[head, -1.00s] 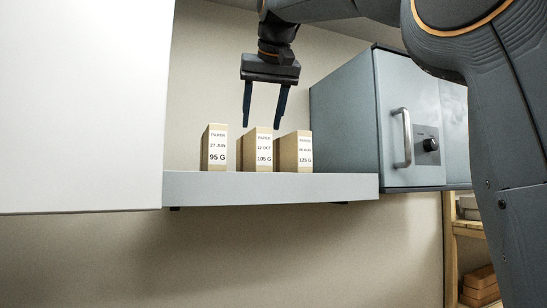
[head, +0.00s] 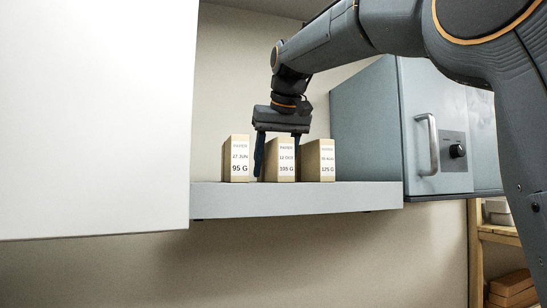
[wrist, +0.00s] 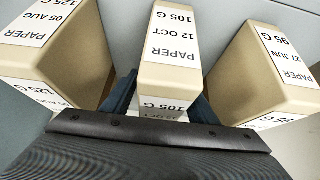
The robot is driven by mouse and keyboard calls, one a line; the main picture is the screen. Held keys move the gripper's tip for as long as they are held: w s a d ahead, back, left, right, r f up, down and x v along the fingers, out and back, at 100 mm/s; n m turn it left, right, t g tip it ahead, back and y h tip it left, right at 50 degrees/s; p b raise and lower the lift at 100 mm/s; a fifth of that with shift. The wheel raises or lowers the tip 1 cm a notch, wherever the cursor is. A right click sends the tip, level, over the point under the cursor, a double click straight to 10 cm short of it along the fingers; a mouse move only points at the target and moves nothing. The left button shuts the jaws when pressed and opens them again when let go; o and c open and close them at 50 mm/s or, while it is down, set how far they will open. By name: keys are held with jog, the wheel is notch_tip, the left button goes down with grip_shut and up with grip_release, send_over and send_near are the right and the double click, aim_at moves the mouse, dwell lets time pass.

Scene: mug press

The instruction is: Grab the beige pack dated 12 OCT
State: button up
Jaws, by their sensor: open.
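The beige 12 OCT pack (head: 281,163) stands upright in the middle of three packs on the grey shelf (head: 300,196). Its label also reads PAPER and 105 G, and it shows at the centre of the wrist view (wrist: 168,68). My gripper (head: 277,160) is open and lowered from above around this pack. In the wrist view the dark fingers (wrist: 162,98) are on either side of it, in the gaps to its neighbours. The lower finger ends are partly hidden, and I cannot tell whether they touch the pack.
The 27 JUN, 95 G pack (head: 236,159) stands close on the left in the head view. The 05 AUG, 125 G pack (head: 320,162) stands close on the right. A white panel (head: 95,115) is at left, and a blue-grey cabinet with a handle (head: 427,145) is at right.

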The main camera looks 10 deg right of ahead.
jog(key=shift+w+f, duration=0.15)
jog(key=shift+f, duration=0.05)
jog(key=c, duration=1.3)
grip_shut()
jog(key=shift+r, duration=0.1)
